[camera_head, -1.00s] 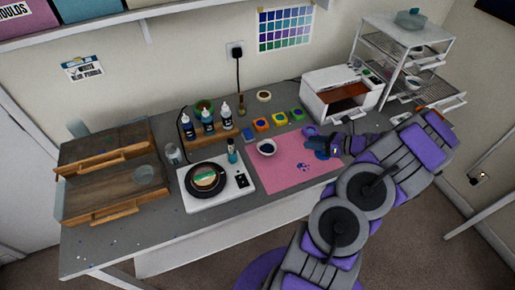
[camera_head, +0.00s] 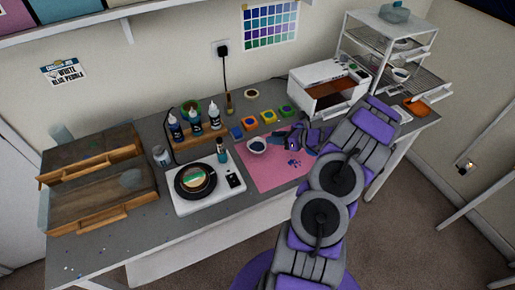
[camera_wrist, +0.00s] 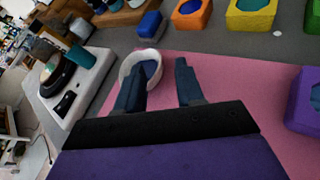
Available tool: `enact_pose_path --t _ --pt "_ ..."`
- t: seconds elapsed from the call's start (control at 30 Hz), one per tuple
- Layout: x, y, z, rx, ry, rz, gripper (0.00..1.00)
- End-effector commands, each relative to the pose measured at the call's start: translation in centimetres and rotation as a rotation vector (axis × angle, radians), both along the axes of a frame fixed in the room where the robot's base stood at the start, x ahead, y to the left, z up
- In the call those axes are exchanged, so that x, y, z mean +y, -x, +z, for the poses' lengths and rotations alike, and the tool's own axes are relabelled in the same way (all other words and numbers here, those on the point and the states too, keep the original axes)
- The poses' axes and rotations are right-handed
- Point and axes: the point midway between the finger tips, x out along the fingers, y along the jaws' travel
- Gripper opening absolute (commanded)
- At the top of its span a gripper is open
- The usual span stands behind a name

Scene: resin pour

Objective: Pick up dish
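A small white dish (camera_head: 257,146) with dark blue inside stands on the pink mat (camera_head: 255,178), near the mat's back left corner. My gripper is just to its right in the head view. In the wrist view my gripper (camera_wrist: 158,68) is open with nothing held. The dish (camera_wrist: 127,68) shows there beyond the left finger, which covers part of it. The right finger is over bare pink mat. I cannot tell whether the left finger touches the dish.
A white scale (camera_head: 218,200) with a black round pan is left of the mat. Coloured square moulds (camera_head: 267,117) line the mat's back edge. Bottles (camera_head: 195,122) stand in a wooden rack behind. A white oven (camera_head: 322,92) and a wire shelf stand at the back right.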

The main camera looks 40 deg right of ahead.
Motion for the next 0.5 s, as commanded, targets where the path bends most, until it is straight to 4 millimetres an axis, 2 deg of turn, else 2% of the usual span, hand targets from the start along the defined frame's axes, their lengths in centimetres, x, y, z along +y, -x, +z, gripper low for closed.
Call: enact_pose_path --t 0.3,0.5 --pt "2.1 -3.2 -2.1 0.003 0.001 0.003 0.37" --pt "2.4 -3.9 -2.2 0.001 0.0 0.001 0.37"
